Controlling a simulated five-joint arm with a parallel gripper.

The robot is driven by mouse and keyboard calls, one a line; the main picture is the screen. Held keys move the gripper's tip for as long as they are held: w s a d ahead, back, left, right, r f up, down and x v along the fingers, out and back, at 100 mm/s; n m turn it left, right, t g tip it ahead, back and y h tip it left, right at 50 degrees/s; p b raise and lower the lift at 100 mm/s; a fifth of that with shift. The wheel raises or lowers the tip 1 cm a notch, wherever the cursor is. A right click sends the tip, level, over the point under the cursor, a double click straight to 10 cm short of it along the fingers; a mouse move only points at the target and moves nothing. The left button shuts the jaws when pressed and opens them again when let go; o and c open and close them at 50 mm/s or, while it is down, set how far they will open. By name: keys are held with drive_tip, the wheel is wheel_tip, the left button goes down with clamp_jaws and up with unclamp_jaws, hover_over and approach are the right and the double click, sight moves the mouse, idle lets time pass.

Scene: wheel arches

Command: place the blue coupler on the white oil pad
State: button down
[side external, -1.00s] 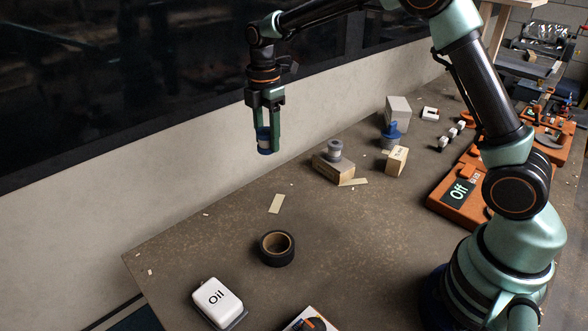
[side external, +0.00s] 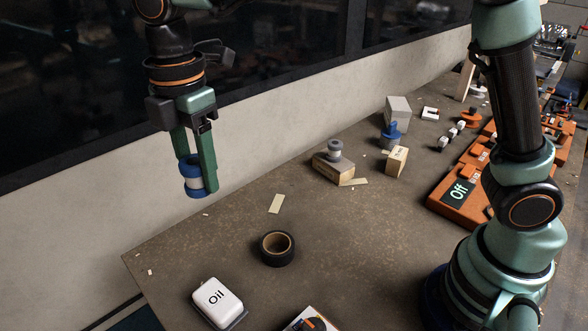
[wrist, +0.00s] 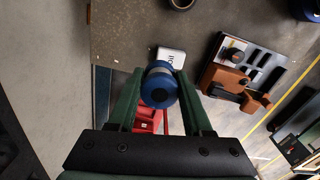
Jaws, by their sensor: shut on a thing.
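My gripper (side external: 196,172) is shut on the blue coupler (side external: 193,180), which has a pale band around its middle. The coupler is held in the air, high above the table's far left edge. In the wrist view the coupler (wrist: 160,88) sits between the two green fingers. The white oil pad (side external: 217,301), marked "Oil", lies near the table's front left edge. In the wrist view the pad (wrist: 169,55) shows just beyond the coupler, which hides part of it.
A black tape roll (side external: 277,248) lies on the table behind the pad. An orange tool (wrist: 232,83) lies on a tray to the pad's right in the wrist view.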

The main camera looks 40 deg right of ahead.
hover_over(218, 295)
drive_tip(key=shift+n, duration=0.3)
wheel_tip(218, 295, down, 19)
drive_tip(key=shift+f, duration=0.15)
drive_tip(key=shift+c, duration=1.6)
unclamp_jaws()
drive_tip(key=shift+f, duration=0.15)
